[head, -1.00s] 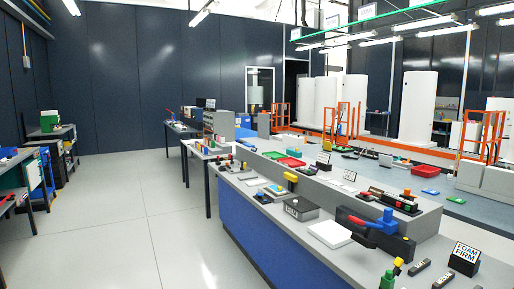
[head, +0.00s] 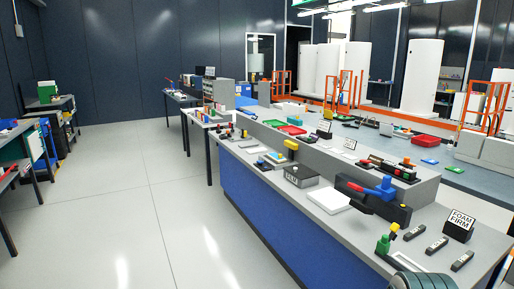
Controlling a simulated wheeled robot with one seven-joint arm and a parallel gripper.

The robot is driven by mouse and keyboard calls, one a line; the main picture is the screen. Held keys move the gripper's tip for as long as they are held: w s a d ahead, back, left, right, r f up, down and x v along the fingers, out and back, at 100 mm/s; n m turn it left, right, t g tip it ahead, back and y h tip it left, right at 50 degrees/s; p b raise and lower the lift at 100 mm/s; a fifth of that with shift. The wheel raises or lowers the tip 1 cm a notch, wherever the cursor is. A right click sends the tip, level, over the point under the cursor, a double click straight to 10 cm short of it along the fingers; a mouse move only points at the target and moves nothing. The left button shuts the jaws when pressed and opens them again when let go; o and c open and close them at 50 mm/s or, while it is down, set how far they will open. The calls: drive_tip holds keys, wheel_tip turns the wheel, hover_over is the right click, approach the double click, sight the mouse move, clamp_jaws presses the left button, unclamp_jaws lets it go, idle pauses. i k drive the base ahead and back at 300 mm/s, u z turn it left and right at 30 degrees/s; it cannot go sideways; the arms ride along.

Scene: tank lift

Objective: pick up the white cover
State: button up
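No single thing is plainly the white cover. A flat white square plate (head: 328,200) lies on the near grey bench (head: 345,232), between a grey box and a black block with a red and blue handle. Tall white curved, tank-like shapes also stand at the back right, the largest one (head: 422,78) beyond an orange frame. I cannot tell which of these is the cover. My gripper is not in view.
The grey box (head: 300,177) and the black block (head: 372,203) stand beside the plate. A dark ribbed round object (head: 422,282) shows at the bottom edge, partly cut off. A "FOAM FIRM" sign (head: 459,225) stands at right. The left floor (head: 110,200) is clear.

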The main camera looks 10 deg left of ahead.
sight(254, 151)
drive_tip(key=u, duration=0.15)
drive_tip(key=i, duration=0.4)
drive_tip(key=u, duration=0.7)
drive_tip(key=i, duration=1.55)
drive_tip(key=u, duration=0.5)
drive_tip(key=i, duration=1.55)
drive_tip(key=z, duration=0.3)
drive_tip(key=i, duration=1.55)
drive_tip(key=z, duration=1.2)
drive_tip(key=i, duration=1.1)
drive_tip(key=z, duration=0.5)
